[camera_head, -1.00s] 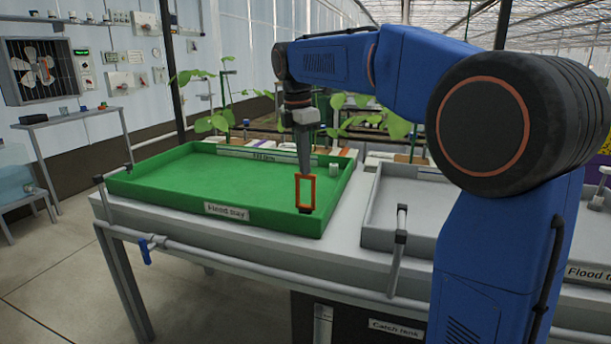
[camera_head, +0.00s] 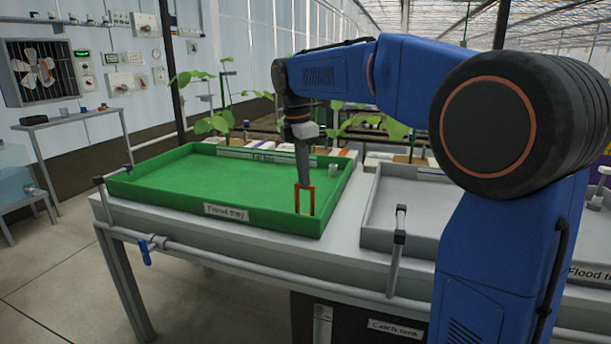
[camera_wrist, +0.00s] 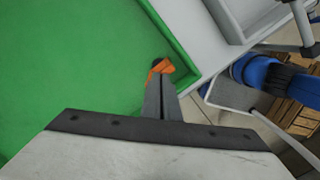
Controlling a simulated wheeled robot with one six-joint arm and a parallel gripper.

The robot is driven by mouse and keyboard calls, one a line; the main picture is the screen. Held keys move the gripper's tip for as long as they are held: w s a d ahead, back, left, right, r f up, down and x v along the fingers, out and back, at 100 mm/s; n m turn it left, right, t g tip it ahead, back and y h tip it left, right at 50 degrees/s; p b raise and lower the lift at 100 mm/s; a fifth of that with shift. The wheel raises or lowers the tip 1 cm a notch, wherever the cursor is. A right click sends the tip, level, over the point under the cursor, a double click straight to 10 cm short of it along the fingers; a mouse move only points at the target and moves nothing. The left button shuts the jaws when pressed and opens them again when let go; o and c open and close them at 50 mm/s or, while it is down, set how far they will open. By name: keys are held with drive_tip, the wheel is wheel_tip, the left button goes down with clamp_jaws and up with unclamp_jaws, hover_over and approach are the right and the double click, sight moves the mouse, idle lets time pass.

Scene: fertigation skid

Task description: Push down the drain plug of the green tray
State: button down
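The green flood tray (camera_head: 180,178) stands on the grey bench in the head view. Its drain plug, an orange-red upright loop handle (camera_head: 297,200), is in the tray's near right corner. It also shows in the wrist view (camera_wrist: 164,66) just beyond my fingertips, with a small dark part beside it. My gripper (camera_head: 304,183) points straight down with its fingertips at the top of the loop, seemingly touching it. In the wrist view my fingers (camera_wrist: 158,88) are close together, with nothing visible between them. The plug's lower body is hidden.
A pale grey tray (camera_head: 400,205) stands to the right of the green one. A small grey cylinder (camera_head: 333,170) is in the green tray's right side. Pipework with a blue-handled valve (camera_head: 146,252) runs along the bench front. Plants (camera_head: 215,122) stand behind.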

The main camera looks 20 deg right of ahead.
drive_tip(key=a+r, duration=0.2)
drive_tip(key=r, duration=0.6)
drive_tip(key=a+r, duration=0.3)
drive_tip(key=r, duration=0.6)
drive_tip(key=shift+s, duration=0.15)
drive_tip(key=s+d+f+m+t, duration=0.1)
drive_tip(key=s+d+f+m, duration=0.2)
drive_tip(key=s+f+m, duration=0.3)
drive_tip(key=s+d+f+m+t, duration=0.2)
drive_tip(key=s+d+f+m, duration=0.2)
drive_tip(key=s+f, duration=1.2)
drive_tip(key=s+d+f+m+t+y, duration=0.1)
drive_tip(key=s+d+f+m, duration=0.3)
drive_tip(key=s+f+m, duration=0.5)
wheel_tip(320, 180, down, 3)
drive_tip(key=shift+s+f, duration=0.15)
drive_tip(key=shift+s, duration=0.9)
